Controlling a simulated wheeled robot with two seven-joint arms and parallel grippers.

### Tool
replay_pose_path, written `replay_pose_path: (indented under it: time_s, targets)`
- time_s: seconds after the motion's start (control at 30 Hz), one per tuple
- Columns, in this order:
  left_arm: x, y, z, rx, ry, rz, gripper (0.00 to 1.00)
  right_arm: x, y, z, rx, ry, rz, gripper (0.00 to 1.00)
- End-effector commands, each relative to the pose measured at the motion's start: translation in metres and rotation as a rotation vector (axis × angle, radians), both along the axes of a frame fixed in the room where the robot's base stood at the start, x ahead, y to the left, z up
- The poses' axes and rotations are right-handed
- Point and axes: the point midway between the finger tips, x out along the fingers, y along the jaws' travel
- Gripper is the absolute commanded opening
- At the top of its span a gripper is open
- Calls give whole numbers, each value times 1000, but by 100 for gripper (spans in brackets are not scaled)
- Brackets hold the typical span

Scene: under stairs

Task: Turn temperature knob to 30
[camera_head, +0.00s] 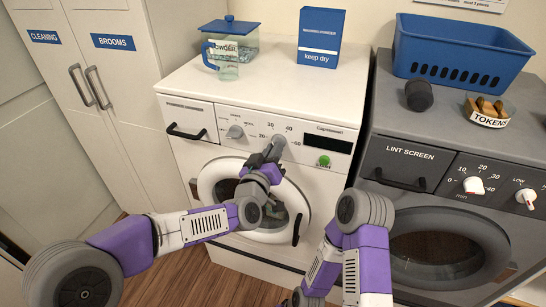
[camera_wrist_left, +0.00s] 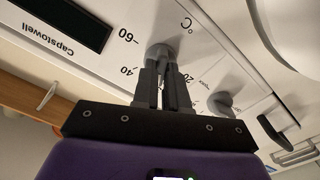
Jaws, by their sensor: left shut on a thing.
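The temperature knob (camera_head: 280,140) is a small grey dial on the white washing machine's front panel, with 20, 30, 40 and 60 printed around it. My left gripper (camera_head: 271,150) reaches it from below and is shut on it. In the left wrist view the knob (camera_wrist_left: 161,51) sits between the fingertips of my left gripper (camera_wrist_left: 162,66). The 20, 40 and 60 marks show there; the fingers cover the 30. I cannot tell which mark the knob points to. My right arm shows at the lower right, but its gripper is out of view.
A second grey knob (camera_head: 235,132) sits left on the same panel, and a green button (camera_head: 324,160) to the right. A grey dryer (camera_head: 410,155) stands at the right. A powder container (camera_head: 240,48) stands on top.

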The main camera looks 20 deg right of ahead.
Motion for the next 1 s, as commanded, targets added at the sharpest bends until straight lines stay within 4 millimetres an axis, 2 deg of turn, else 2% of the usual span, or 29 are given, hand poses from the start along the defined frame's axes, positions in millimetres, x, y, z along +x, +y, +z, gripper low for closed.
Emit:
replay_pose_path:
  time_s: [0.63,0.67,0.8,0.83,1.0]
  targets:
    - [0,0,0,-44,32,-1,0,0,0,-6,0,0,0,43]
    - [0,0,0,-44,32,-1,14,0,0,-6,0,0,0,43]
    - [0,0,0,-43,30,0,36,0,0,-6,0,0,0,43]
    - [0,0,0,-43,30,0,38,0,0,-6,0,0,0,43]
    - [0,0,0,-43,30,0,38,0,0,-6,0,0,0,43]
